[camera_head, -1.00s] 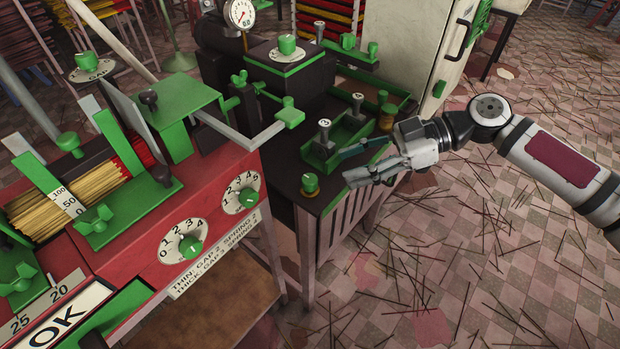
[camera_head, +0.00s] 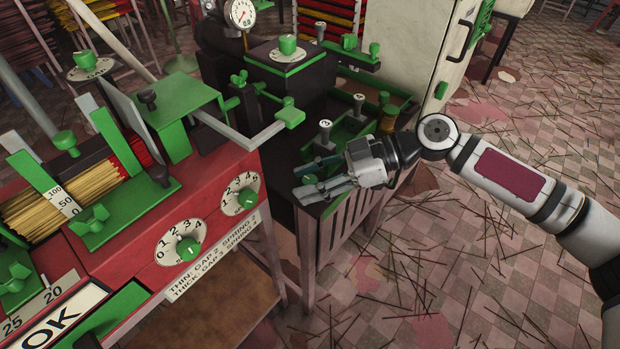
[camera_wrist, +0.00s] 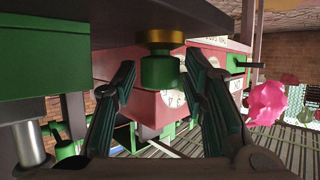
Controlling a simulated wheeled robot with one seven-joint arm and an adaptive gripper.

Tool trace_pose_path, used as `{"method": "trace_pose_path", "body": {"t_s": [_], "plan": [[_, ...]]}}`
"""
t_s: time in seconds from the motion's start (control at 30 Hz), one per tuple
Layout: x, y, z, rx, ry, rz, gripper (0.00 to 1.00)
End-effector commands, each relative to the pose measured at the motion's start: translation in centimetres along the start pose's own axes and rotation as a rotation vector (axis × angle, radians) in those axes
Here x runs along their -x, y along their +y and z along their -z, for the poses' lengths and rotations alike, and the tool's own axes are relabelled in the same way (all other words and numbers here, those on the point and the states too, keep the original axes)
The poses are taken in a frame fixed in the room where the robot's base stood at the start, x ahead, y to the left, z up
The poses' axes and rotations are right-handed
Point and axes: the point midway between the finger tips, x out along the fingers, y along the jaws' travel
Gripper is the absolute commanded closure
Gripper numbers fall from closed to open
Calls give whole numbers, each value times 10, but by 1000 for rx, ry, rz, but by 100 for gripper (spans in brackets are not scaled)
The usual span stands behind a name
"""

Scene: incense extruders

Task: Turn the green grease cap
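The green grease cap (camera_wrist: 160,72) sits on a brass collar (camera_wrist: 160,38) in the wrist view, near the table's corner. My gripper (camera_wrist: 161,80) is open, with one finger on each side of the cap and a visible gap on both sides. In the head view my gripper (camera_head: 305,180) is over the near corner of the dark table, and its fingers largely hide the cap. I see no contact between the fingers and the cap.
A green tray (camera_head: 350,132) with levers numbered 3 and 4 stands just behind my gripper. The red machine (camera_head: 215,200) with numbered dials is to the left. A pressure gauge (camera_head: 242,13) is at the back. The floor to the right is open, strewn with sticks.

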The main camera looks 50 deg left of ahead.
Motion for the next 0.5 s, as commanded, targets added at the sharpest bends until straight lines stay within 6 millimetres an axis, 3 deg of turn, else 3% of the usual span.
{"method": "trace_pose_path", "body": {"t_s": [0.03, 0.13, 0.5], "plan": [[0, 0, 0, 0, 0, 0, 78], [0, 0, 0, 0, 0, 0, 100], [1, 0, 0, -13, -2, -33, 100]]}}
